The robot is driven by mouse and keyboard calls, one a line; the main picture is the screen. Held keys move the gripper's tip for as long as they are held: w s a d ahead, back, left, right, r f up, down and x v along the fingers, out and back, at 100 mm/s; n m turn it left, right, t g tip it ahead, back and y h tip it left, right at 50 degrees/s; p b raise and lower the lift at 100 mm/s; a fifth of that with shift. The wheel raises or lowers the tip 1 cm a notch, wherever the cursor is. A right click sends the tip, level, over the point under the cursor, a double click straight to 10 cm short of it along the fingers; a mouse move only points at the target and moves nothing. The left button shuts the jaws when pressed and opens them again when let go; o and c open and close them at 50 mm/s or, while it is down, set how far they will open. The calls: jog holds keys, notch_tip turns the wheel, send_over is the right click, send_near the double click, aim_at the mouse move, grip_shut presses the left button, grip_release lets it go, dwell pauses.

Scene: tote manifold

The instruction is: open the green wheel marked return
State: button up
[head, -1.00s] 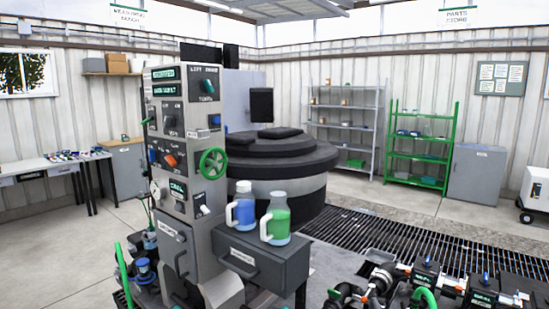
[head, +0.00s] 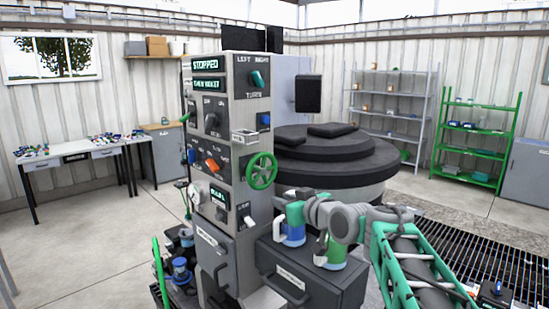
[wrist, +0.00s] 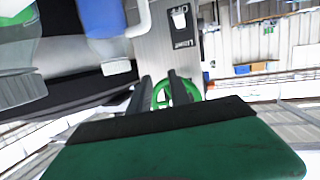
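The green spoked wheel (head: 261,170) is mounted on the right side of the grey control column, below a small plate whose marking I cannot read. In the wrist view the green wheel (wrist: 178,92) shows beyond and between my two dark fingers. My gripper (wrist: 160,82) is open and empty, with a gap between the fingers, pointing toward the wheel. I cannot tell whether the fingertips touch it. In the head view my arm comes in from the lower right, in front of the bottles, and its end is to the lower right of the wheel.
A blue-filled bottle (head: 290,225) and a green-filled bottle (head: 331,250) stand on the grey drawer box (head: 305,277), close under my arm. The column (head: 243,110) carries switches and a screen reading STOPPED. A round black tank (head: 335,160) stands behind.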

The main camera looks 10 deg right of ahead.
jog(key=t+y, duration=0.2)
send_near(275, 166)
jog(key=x, duration=0.4)
jog(key=shift+n, duration=0.4)
jog(key=p+x, duration=0.4)
jog(key=x, duration=0.2)
jog(key=shift+w, duration=0.4)
jog(key=shift+c, duration=0.5)
grip_shut()
